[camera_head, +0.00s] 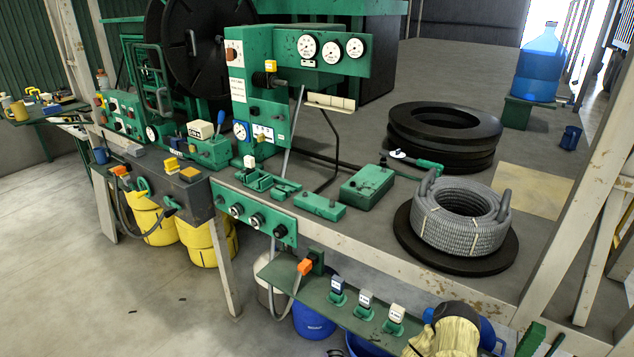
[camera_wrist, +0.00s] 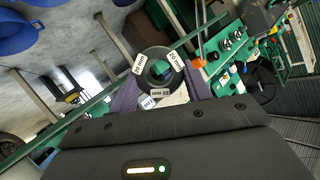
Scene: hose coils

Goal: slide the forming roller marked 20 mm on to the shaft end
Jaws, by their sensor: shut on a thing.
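The forming roller (camera_wrist: 143,70) shows in the wrist view as a dark ring with white "20 mm" labels around its face. My gripper (camera_wrist: 160,88) is shut on it, with one grey-purple finger on each side. Its open bore faces the camera, and green parts show through it. I cannot make out my gripper in the head view. The green machine (camera_head: 283,50) stands on the bench in the head view, with dark round parts on its front. I cannot tell which of them is the shaft end.
Below the bench, a green shelf (camera_head: 318,307) carries several small labelled stands (camera_head: 365,303) and an orange-tipped hose (camera_head: 305,266). A beige glove-like thing (camera_head: 448,332) lies at its near end. A grey hose coil (camera_head: 460,215) rests on the bench at right.

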